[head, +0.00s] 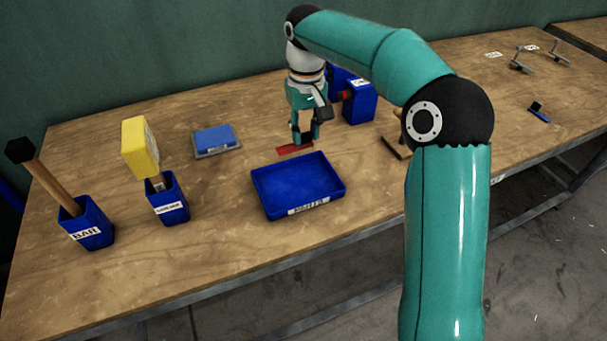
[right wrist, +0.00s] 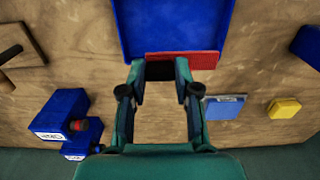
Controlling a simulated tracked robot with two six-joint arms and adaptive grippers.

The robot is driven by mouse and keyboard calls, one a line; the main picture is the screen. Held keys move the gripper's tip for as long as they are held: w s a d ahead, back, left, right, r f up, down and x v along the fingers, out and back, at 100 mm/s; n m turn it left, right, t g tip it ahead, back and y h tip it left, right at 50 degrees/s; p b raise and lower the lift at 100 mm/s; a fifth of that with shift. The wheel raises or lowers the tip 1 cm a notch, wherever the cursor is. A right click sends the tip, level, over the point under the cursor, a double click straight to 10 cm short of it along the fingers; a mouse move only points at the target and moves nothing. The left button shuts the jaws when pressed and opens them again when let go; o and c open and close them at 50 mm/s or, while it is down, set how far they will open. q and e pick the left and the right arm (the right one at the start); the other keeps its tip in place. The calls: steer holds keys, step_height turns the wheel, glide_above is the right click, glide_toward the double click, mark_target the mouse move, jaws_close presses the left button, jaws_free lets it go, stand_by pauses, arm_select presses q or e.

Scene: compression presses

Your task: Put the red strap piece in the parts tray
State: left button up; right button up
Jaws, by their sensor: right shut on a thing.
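The red strap piece (head: 294,149) is a flat red strip. My right gripper (head: 304,142) is shut on it and holds it just behind the far edge of the parts tray in the head view. The parts tray (head: 325,201) is a shallow blue box with a white label on its front, and its inside looks empty. In the right wrist view the red strap piece (right wrist: 198,59) lies across the tips of my right gripper (right wrist: 160,68) and overlaps the near edge of the blue tray (right wrist: 131,30). My left gripper is not in view.
A blue block on a grey plate (head: 214,139) lies behind. Bare table (head: 240,240) surrounds the tray.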

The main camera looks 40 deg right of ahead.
step_height(320, 180, down, 13)
steer(key=shift+f, duration=0.1)
stand_by(0.3)
steer(key=o, duration=0.9)
steer(key=shift+b, duration=0.3)
step_height(320, 180, up, 12)
steer(key=shift+r+p, duration=0.1)
steer(key=shift+p, duration=0.3)
steer(key=shift+d, duration=0.1)
